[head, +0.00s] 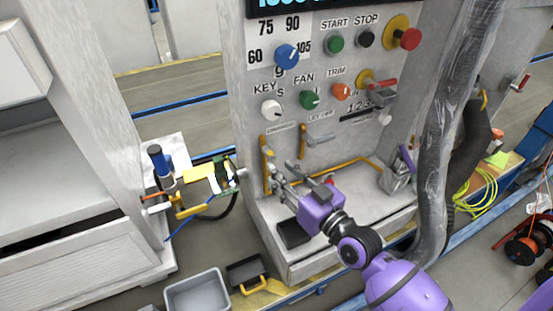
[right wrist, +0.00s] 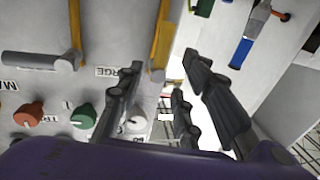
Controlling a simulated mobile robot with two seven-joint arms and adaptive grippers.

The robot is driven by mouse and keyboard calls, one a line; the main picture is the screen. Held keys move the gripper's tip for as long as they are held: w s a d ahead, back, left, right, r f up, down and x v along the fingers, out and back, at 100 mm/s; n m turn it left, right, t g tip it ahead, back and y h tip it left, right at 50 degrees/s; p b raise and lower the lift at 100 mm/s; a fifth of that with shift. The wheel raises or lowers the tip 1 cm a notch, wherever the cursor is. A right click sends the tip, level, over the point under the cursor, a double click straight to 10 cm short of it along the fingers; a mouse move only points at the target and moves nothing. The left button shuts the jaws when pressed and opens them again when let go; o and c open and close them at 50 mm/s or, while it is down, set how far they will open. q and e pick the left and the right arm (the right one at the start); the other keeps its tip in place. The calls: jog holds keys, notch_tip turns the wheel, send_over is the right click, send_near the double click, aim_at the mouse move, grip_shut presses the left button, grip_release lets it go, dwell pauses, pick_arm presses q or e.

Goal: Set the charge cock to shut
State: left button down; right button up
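The charge cock (head: 265,152) is the left of two yellow-and-grey cocks low on the grey panel's face. Its yellow bar (right wrist: 162,38) and grey pivot (right wrist: 155,75) also show in the right wrist view, beside a label partly hidden by a finger, reading "RGE". My right gripper (head: 276,177) is in front of the panel, just below and beside this cock. In the right wrist view the gripper (right wrist: 164,62) is spread open, and the bar's pivot end appears between its fingertips. I cannot tell if they touch. My left gripper is out of view.
A second cock (head: 317,140) with a sideways grey handle is to the right. The key knob (head: 271,110), green fan knob (head: 309,99) and orange trim knob (head: 341,91) are above. A thick grey hose (head: 440,130) hangs at right. A grey bin (head: 197,292) stands below.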

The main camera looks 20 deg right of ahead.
jog(key=x, duration=0.5)
jog(key=shift+w+a, duration=0.15)
jog(key=shift+w, duration=0.25)
